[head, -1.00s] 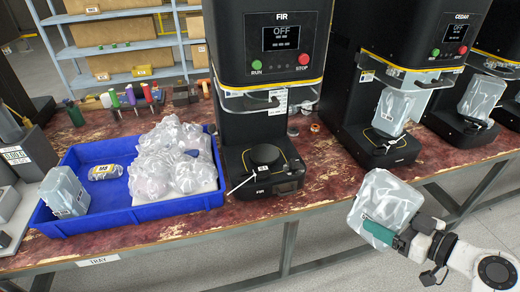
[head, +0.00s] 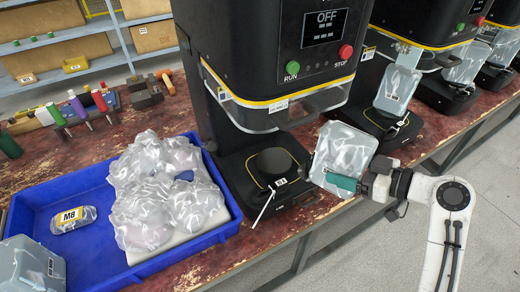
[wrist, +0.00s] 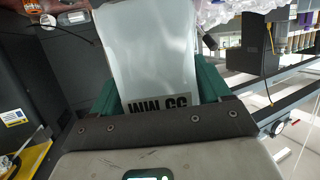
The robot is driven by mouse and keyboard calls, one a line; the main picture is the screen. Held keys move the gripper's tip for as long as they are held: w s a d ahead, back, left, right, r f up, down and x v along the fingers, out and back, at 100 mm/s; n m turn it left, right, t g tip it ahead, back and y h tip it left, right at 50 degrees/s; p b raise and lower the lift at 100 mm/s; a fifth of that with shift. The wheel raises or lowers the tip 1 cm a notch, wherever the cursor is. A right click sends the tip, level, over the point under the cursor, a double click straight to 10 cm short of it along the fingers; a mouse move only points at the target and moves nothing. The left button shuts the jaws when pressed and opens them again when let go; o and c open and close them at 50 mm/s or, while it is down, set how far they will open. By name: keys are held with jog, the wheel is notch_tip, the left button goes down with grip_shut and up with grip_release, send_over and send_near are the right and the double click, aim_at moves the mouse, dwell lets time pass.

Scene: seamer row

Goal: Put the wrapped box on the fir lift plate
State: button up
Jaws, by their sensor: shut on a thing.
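My gripper (head: 346,183) is shut on a wrapped box (head: 345,147), a pale box in clear, shiny film. It holds the box tilted, just right of the fir machine's base and above the table's front edge. The wrist view shows the box (wrist: 150,40) between my green fingers, with a dark-lettered label partly hidden at its near end. The fir lift plate (head: 273,162) is a round black disc on the fir machine's base (head: 285,200). It is empty, with a small tag at its front. The box is apart from the plate.
The fir machine's body (head: 270,60) overhangs the plate, with a clear guard (head: 290,108) above it. A thin white rod (head: 263,208) sticks out in front. The blue tray (head: 190,252) at left holds bagged stuff and another wrapped box (head: 35,265). Another wrapped box (head: 397,90) stands in the neighbouring machine.

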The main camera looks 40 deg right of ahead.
jog(key=shift+w+r+p+x, duration=0.1)
jog(key=shift+r+p+x, duration=0.3)
jog(key=shift+x, duration=2.7)
jog(key=shift+w+r+p+x, duration=0.1)
jog(key=shift+r+p+x, duration=0.3)
jog(key=shift+x, duration=2.65)
jog(key=shift+w+r+p+x, duration=0.15)
jog(key=shift+p+x, duration=0.45)
jog(key=shift+x, duration=2.5)
jog(key=shift+a, duration=0.1)
jog(key=o, duration=1.4)
jog(key=shift+f, duration=0.1)
